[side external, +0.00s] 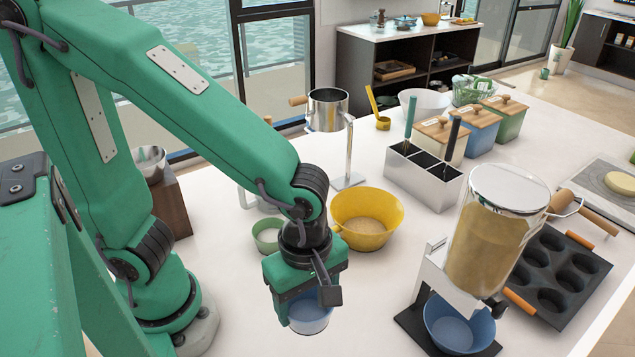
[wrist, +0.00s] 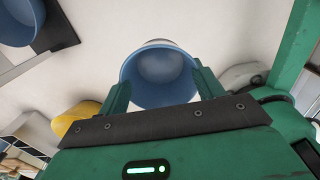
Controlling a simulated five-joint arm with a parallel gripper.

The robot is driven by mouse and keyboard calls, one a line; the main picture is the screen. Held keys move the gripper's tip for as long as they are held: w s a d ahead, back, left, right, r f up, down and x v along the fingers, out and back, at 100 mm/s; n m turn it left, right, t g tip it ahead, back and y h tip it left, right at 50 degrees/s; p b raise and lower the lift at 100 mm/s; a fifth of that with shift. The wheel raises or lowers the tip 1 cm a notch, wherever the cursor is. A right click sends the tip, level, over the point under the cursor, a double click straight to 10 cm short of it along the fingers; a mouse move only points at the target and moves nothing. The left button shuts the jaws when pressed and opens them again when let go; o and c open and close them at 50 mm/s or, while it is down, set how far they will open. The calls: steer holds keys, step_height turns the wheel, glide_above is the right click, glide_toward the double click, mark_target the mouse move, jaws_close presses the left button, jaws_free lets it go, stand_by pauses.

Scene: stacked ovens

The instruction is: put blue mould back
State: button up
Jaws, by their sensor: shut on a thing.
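A small blue mould (side external: 309,318) hangs below my gripper (side external: 306,292) at the front middle of the white counter (side external: 240,335). My gripper is shut on it. In the wrist view the blue mould (wrist: 158,76) sits between the two green fingers of my gripper (wrist: 160,84), and its round opening faces the camera. It looks empty inside. I cannot tell whether its base touches the counter.
A dispenser (side external: 490,235) stands right of my gripper over a blue bowl (side external: 458,332). A dark muffin tray (side external: 556,271) lies behind it. A yellow bowl (side external: 366,222) and a small green bowl (side external: 268,238) stand behind my gripper. The counter between mould and dispenser is clear.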

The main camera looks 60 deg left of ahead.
steer(key=w+a+f, duration=0.4)
steer(key=w, duration=0.1)
steer(key=w+a+f, duration=0.2)
steer(key=w, duration=0.1)
steer(key=shift+w+a+f, duration=0.25)
steer(key=shift+a, duration=0.05)
steer(key=shift+f, duration=2)
steer(key=shift+f, duration=0.15)
steer(key=o, duration=1)
steer(key=shift+r, duration=0.2)
step_height(320, 180, up, 12)
steer(key=shift+a+r, duration=0.1)
